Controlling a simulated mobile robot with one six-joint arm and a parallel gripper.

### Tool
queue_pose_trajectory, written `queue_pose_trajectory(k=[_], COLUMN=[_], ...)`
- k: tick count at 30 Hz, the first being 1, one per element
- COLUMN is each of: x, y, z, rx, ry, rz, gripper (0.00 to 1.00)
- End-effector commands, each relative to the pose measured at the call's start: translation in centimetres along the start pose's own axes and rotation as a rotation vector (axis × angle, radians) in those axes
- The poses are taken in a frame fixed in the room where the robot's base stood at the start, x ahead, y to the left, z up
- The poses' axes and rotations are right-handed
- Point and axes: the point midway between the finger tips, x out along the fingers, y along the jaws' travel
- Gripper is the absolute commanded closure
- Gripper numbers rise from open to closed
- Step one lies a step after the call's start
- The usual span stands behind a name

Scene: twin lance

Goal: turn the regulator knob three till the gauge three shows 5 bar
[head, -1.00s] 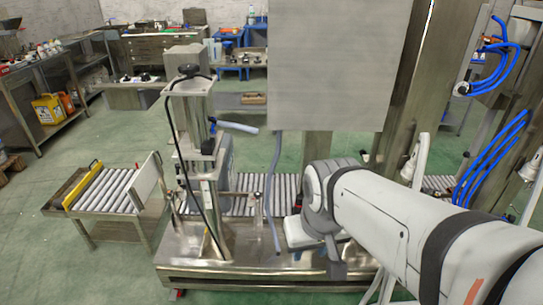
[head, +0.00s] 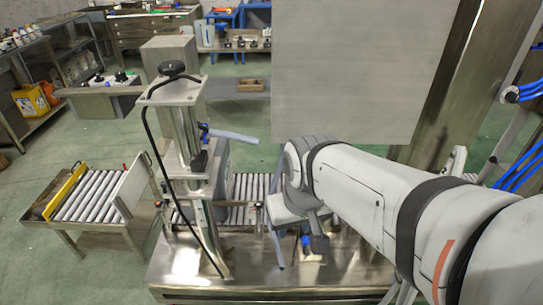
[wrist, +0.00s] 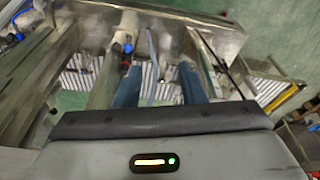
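I cannot make out which knob is regulator knob three, and no gauge face or number is readable. A low bench at the left back carries a pale panel with small dark knobs (head: 121,76). Another bench at the back centre carries several small dark-topped fittings (head: 240,43). Both are far from my gripper. My gripper is mostly hidden behind my own wrist in the head view, over the steel machine table. In the wrist view the two blue-grey fingers of my gripper (wrist: 160,84) stand apart with nothing held between them.
A steel machine column with a black top knob (head: 171,69) stands left of my arm. A large grey panel (head: 360,70) blocks the view at the centre. A roller table (head: 85,195) stands at the left. Green floor is open between the roller table and the back benches.

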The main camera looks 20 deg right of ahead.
Motion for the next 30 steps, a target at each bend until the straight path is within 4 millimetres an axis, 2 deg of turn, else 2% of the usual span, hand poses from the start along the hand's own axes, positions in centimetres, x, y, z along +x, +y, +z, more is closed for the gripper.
queue_pose_trajectory(k=[2,5,8,11,14,18,21,24,27,30], x=[0.0,0.2,1.9,5.3,9.9,17.0,21.7,25.5,27.8,28.8], y=[0.0,0.5,1.2,1.3,3.1,6.9,9.9,12.6,14.4,15.4], z=[0.0,0.3,-0.9,-3.3,-6.5,-11.1,-13.7,-15.3,-16.3,-16.5], rx=[0.0,0.004,0.017,0.034,0.069,0.127,0.166,0.195,0.215,0.226], ry=[-0.001,0.005,0.009,0.021,0.045,0.088,0.118,0.142,0.163,0.179], rz=[0.0,-0.006,-0.01,-0.018,-0.021,-0.016,-0.006,0.006,0.018,0.027], gripper=[0.64,0.55,0.48,0.48,0.48,0.48,0.48,0.48,0.48,0.48])
